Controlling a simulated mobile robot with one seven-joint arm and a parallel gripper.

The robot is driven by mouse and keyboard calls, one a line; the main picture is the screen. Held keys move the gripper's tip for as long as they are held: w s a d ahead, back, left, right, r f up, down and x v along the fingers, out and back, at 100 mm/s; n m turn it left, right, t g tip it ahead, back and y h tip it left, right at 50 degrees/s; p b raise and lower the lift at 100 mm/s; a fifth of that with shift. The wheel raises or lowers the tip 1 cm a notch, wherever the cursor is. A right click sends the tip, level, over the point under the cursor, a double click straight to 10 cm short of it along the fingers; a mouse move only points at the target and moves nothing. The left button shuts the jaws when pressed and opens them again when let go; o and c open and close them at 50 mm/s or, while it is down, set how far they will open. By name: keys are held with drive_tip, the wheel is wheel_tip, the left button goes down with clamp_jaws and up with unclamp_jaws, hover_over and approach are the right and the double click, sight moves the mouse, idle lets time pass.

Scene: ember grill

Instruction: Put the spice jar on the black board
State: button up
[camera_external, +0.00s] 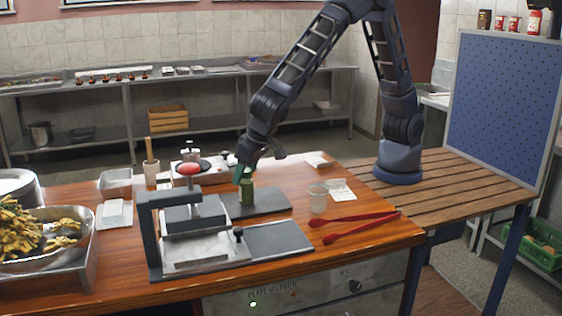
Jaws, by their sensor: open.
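A green jar (247,190), which looks like the spice jar, stands upright on a flat dark board (272,204) near the middle of the wooden counter. My gripper (245,171) is open and points down at the jar's top from above. The fingers overlap the jar's upper end in this view, so I cannot tell whether they touch it. The jar's lower part and base show clear of the fingers.
Red tongs (350,222) and clear cups (318,199) lie to the right. A pan of food (45,240) is at far left. A wooden mortar (150,172) stands behind.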

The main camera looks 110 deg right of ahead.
drive_tip(key=v, duration=1)
drive_tip(key=shift+r, duration=0.3)
drive_tip(key=s+d+r+n+y, duration=0.1)
drive_tip(key=s+d+r+n, duration=0.1)
drive_tip(key=s+d+r, duration=0.55)
drive_tip(key=s+d+r+n+y, duration=0.15)
drive_tip(key=s+d+r, duration=0.25)
drive_tip(key=s+d, duration=0.6)
drive_tip(key=s+d+f+n, duration=0.1)
drive_tip(key=s+n, duration=0.1)
drive_tip(key=s, duration=0.9)
drive_tip(key=s+d+f+n+t, duration=0.1)
drive_tip(key=s+d+n, duration=0.1)
drive_tip(key=s, duration=0.9)
drive_tip(key=shift+s+n+y, duration=0.25)
drive_tip(key=shift+n+y, duration=0.1)
drive_tip(key=shift+n, duration=0.4)
